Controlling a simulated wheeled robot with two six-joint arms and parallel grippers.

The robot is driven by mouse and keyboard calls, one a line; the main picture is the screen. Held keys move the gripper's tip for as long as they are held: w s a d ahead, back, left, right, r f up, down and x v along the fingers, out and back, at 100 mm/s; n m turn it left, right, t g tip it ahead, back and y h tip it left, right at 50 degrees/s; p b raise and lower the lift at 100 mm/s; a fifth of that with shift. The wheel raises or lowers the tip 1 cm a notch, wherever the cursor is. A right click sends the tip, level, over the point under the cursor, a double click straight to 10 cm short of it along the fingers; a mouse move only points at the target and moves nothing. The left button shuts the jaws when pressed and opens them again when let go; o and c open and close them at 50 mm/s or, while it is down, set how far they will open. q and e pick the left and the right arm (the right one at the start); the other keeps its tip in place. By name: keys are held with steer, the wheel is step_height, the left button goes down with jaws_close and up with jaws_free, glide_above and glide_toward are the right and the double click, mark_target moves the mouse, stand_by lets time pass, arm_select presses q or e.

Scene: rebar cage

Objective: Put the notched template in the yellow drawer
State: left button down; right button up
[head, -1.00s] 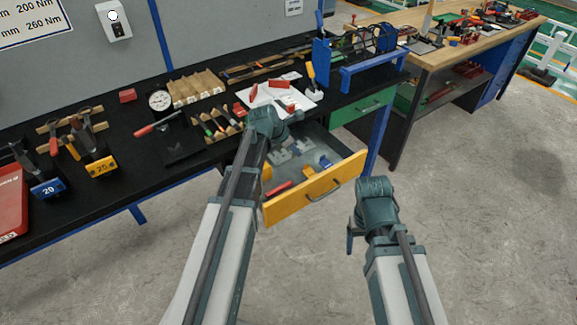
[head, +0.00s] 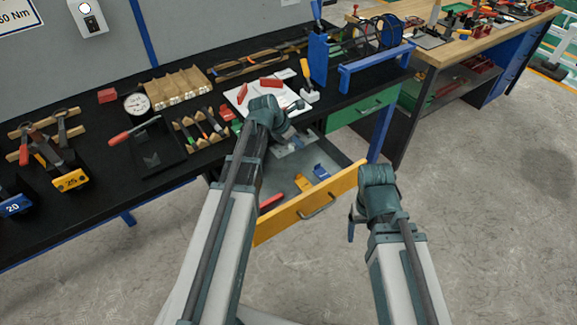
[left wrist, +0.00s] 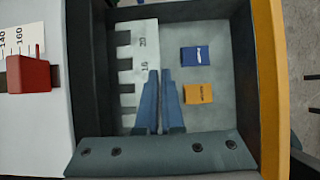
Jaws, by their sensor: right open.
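The notched template (left wrist: 136,60) is a pale grey plate with square notches along its left side and printed numbers. It shows inside the outline of the open yellow drawer (left wrist: 268,75) in the left wrist view. In the head view the template (head: 298,143) is by the back of the drawer (head: 335,192), partly hidden by my left arm. My left gripper (left wrist: 161,72) is nearly closed, its fingers on either side of the template's right edge. I cannot tell whether the plate touches the drawer floor. My right gripper (head: 352,225) is open and empty, in front of the drawer.
A blue block (left wrist: 195,55) and an orange block (left wrist: 197,93) lie in the drawer near its front. A red item (head: 272,202) lies there too. Above are a black bench with tools, a white board (head: 245,92) with red blocks and a blue stand (head: 319,60). A green drawer (head: 362,110) is shut.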

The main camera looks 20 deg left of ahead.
mark_target(301, 165)
arm_select(q)
step_height(301, 165, down, 10)
steer(key=b, duration=0.9)
steer(key=shift+r, duration=0.3)
steer(key=c, duration=1.5)
jaws_free()
steer(key=shift+f, duration=0.2)
steer(key=o, duration=0.4)
steer(key=shift+o, duration=0.2)
steer(key=shift+r, duration=0.1)
